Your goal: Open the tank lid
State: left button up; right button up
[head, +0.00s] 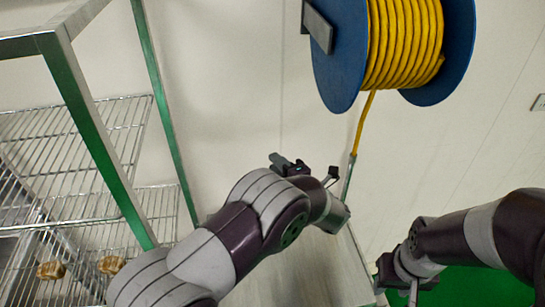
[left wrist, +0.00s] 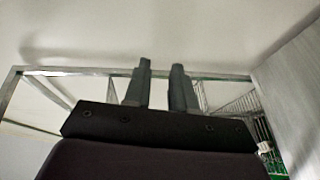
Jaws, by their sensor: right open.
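No tank or tank lid can be made out in either view. My left gripper (left wrist: 161,68) shows in the left wrist view with its two dark fingers apart and nothing between them. In the head view my left arm reaches up from the bottom toward the middle, and its gripper is partly hidden behind the wrist. My right gripper (head: 403,283) is at the lower right of the head view, pointing down, open, with nothing seen in it.
A wire shelf rack (head: 75,195) with a green-edged metal frame stands at the left, with two small brown items (head: 110,265) on it. A blue reel (head: 340,55) of yellow hose (head: 405,40) hangs on the white wall at the upper right. Green floor shows at the lower right.

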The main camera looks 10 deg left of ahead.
pick_arm(q)
jog(key=shift+s+d+r, duration=0.1)
jog(key=shift+s+d, duration=0.05)
grip_shut()
dwell(0.5)
dwell(0.7)
grip_release()
